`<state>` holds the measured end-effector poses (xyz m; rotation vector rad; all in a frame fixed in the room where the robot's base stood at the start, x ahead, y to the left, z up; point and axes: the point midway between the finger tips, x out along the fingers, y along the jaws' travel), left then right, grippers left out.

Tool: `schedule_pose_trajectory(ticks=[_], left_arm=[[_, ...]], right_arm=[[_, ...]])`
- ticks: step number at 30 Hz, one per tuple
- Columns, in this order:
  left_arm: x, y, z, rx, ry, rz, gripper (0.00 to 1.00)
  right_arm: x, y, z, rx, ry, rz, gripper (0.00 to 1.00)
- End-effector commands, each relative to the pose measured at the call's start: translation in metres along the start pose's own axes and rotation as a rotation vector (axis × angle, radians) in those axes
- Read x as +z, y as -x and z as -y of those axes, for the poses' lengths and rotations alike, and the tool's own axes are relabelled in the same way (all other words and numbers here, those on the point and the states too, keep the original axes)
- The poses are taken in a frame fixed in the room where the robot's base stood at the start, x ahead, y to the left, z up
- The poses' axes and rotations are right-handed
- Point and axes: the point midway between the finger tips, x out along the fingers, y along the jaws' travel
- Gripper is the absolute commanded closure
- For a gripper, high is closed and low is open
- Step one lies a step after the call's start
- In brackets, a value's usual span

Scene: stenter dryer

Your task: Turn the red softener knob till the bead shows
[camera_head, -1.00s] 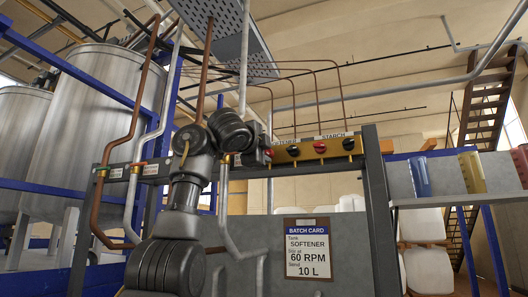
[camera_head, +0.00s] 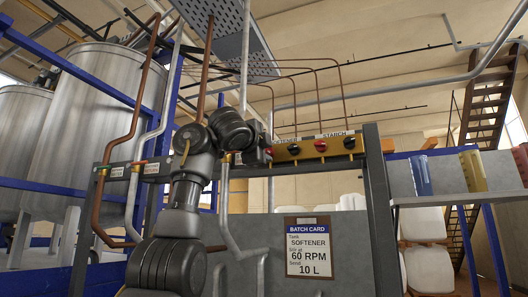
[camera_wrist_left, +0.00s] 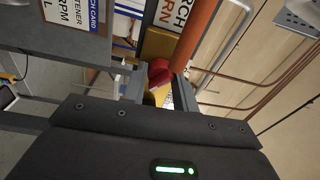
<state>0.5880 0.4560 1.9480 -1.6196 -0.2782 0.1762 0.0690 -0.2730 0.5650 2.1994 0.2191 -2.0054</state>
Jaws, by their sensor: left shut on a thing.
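The red softener knob (camera_head: 269,152) is at the left end of the yellow panel (camera_head: 308,150), under the SOFTENER label. My left gripper (camera_head: 262,156) reaches it from the left and is shut on it. In the left wrist view the red knob (camera_wrist_left: 159,72) shows between the grey fingers (camera_wrist_left: 158,92). The gripper and arm partly cover the knob and the label in the head view. I cannot make out a bead in either view. My right gripper is in neither view.
A black knob (camera_head: 294,149) is just right of the held knob. A batch card (camera_head: 307,246) hangs below. A grey post (camera_head: 377,210) stands right of the panel.

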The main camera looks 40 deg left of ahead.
Motion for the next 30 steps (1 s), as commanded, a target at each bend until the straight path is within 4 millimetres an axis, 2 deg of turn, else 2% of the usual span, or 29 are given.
schedule_pose_trajectory(ticks=[4,5,9,10,20,23,30], left_arm=[[-0.002,-0.002,-0.004,0.008,-0.008,0.000,0.94],[-0.002,-0.002,-0.004,0.008,-0.008,0.000,0.70],[-0.002,-0.002,-0.003,0.006,-0.006,0.000,0.52],[-0.002,-0.002,-0.003,0.005,-0.005,0.000,0.50],[-0.001,0.004,-0.003,0.001,-0.001,-0.001,0.50],[-0.001,0.017,-0.005,-0.001,0.000,-0.002,0.50],[-0.003,0.065,-0.007,-0.001,-0.003,-0.004,0.50]], right_arm=[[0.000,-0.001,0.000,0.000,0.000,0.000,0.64],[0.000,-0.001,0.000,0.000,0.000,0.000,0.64],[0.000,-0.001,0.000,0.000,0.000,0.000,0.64],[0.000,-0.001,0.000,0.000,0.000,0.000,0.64],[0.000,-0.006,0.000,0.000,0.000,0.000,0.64],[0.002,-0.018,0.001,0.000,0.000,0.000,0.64],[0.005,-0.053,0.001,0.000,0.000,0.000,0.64]])
